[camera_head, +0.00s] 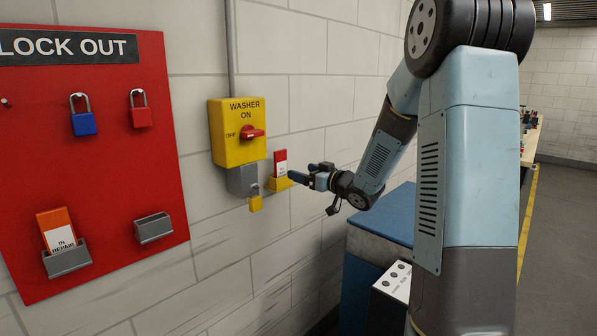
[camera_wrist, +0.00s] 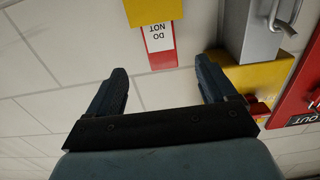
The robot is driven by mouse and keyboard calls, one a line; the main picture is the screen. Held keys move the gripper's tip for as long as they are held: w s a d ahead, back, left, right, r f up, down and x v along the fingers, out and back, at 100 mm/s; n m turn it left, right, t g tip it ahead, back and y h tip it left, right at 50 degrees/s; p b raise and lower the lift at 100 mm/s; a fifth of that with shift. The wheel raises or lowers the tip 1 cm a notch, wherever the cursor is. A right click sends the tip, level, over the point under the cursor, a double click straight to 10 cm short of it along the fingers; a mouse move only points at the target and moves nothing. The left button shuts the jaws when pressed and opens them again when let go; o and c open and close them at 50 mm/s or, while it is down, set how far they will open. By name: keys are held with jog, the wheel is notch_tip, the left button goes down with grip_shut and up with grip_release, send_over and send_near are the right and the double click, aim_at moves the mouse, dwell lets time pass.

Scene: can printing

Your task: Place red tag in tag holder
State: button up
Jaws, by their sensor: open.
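The red tag (camera_head: 280,160), with a white printed lower part, stands upright in the yellow tag holder (camera_head: 280,185) on the wall, just right of the yellow washer switch box. My gripper (camera_head: 297,175) is just to the right of the tag and holder. In the wrist view, which looks upside down, the tag (camera_wrist: 160,42) shows "DO NOT" and sits in the yellow holder (camera_wrist: 153,11). My gripper (camera_wrist: 161,70) is open there, its two fingers apart on either side below the tag, with nothing between them.
The yellow washer switch box (camera_head: 236,148) has a red handle, with a grey box (camera_head: 242,180) and yellow padlock (camera_head: 255,204) below. The red lockout board (camera_head: 120,190) at left carries padlocks, an orange tag (camera_head: 55,225) and an empty grey holder (camera_head: 153,228). A blue-topped machine (camera_head: 385,222) stands below my arm.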

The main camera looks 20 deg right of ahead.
jog(key=s+d+r+m+g+h, duration=0.1)
jog(key=s+d+r+m+h, duration=0.15)
jog(key=s+h, duration=0.35)
jog(key=s+d+r+m+g+h, duration=0.1)
jog(key=s+r+m+g+h, duration=0.1)
jog(key=s+r+h, duration=0.35)
jog(key=s+a+f+g, duration=0.1)
jog(key=s+g, duration=0.1)
jog(key=s, duration=0.7)
jog(key=s+a+f+m+g+y, duration=0.1)
jog(key=s+a+g, duration=0.1)
jog(key=s, duration=0.7)
jog(key=s+a+f+g+y, duration=0.1)
jog(key=s+f+g, duration=0.1)
jog(key=s, duration=0.7)
jog(key=shift+s+a+m+g, duration=0.15)
jog(key=shift+s+m+g, duration=0.15)
jog(key=shift+s+m, duration=0.1)
